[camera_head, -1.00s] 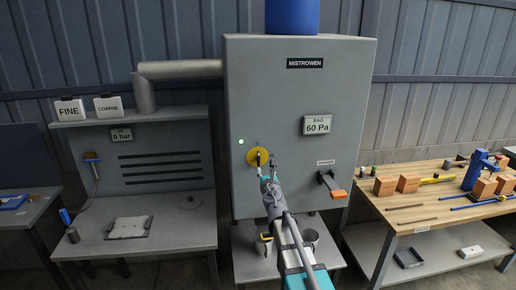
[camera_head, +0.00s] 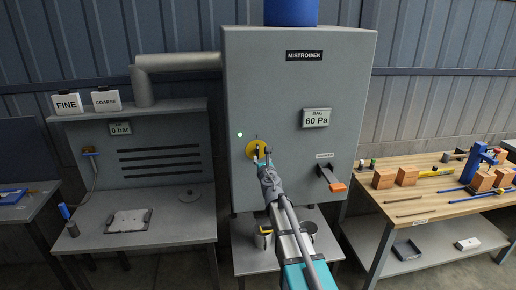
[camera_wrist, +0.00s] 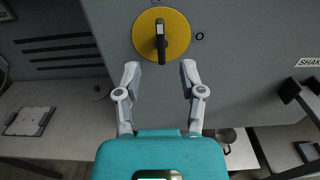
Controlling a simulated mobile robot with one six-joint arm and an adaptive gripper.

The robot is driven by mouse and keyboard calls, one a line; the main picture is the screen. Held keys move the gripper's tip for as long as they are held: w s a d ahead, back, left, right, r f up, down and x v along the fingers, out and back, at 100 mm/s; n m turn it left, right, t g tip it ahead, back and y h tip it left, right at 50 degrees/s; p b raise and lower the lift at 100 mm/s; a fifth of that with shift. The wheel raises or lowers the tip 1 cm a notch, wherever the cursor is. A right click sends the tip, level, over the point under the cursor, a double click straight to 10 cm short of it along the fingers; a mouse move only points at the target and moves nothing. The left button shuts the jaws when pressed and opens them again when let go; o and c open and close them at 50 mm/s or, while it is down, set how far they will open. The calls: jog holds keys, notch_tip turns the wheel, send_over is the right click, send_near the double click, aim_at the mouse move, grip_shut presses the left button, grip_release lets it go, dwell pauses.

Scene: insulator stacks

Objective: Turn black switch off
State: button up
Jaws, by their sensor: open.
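The black switch (camera_wrist: 161,42) is a handle on a round yellow disc (camera_wrist: 176,28). In the wrist view the handle stands upright, and an "O" mark is to the right of the disc. In the head view the yellow disc (camera_head: 251,146) is on the front of the grey cabinet, partly covered by my gripper. My gripper (camera_wrist: 160,68) is open and empty. Its fingertips are just below the disc in the wrist view, one on each side of the handle's line. I cannot tell how far they are from the panel. My gripper (camera_head: 262,160) also shows in the head view.
A small lit indicator (camera_head: 240,134) is left of the disc. A second black lever with an orange end (camera_head: 337,187) projects from the cabinet (camera_head: 285,95) at right. Pots stand on the shelf below. A workbench (camera_head: 430,205) is at right, a grey station (camera_head: 165,225) at left.

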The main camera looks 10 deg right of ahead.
aim_at(258, 148)
jog(key=w, duration=1)
jog(key=shift+w, duration=0.3)
grip_shut()
